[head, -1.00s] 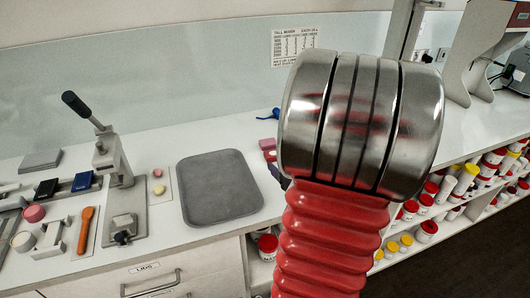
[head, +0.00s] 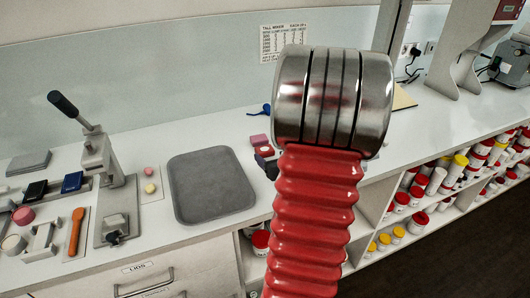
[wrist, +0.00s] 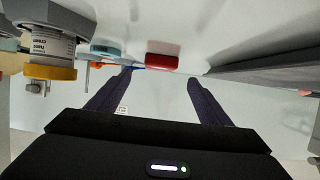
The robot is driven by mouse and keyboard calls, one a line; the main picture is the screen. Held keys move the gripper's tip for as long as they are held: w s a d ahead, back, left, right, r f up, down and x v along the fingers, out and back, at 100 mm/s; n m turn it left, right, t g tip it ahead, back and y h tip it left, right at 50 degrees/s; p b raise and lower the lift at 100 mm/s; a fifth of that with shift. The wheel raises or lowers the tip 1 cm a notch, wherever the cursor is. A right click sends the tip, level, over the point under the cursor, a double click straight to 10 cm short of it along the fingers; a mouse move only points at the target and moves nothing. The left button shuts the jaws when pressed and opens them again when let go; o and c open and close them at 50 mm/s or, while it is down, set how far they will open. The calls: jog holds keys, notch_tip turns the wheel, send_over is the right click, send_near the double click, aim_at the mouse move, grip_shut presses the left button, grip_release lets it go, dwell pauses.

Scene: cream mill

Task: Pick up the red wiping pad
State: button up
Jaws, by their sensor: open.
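The red wiping pad (wrist: 162,62) shows in the wrist view just beyond the space between my fingertips, near the top centre. My gripper (wrist: 160,78) is open, its two dark fingers apart with nothing between them. In the head view a small red block (head: 265,151), apparently the same pad, lies on the white counter between the grey tray and my arm.
The grey tray (head: 210,187) lies left of the pad. A lever press (head: 98,165) stands further left. In the wrist view a jar with a yellow band (wrist: 50,72) is close at the upper left. Shelves of jars (head: 420,200) run below the counter at right.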

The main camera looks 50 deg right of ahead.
aim_at(265, 149)
jog(key=shift+x, duration=1.4)
jog(key=shift+x, duration=2.65)
jog(key=shift+c, duration=0.6)
jog(key=c, duration=1)
notch_tip(265, 149, up, 10)
jog(key=shift+a, duration=0.1)
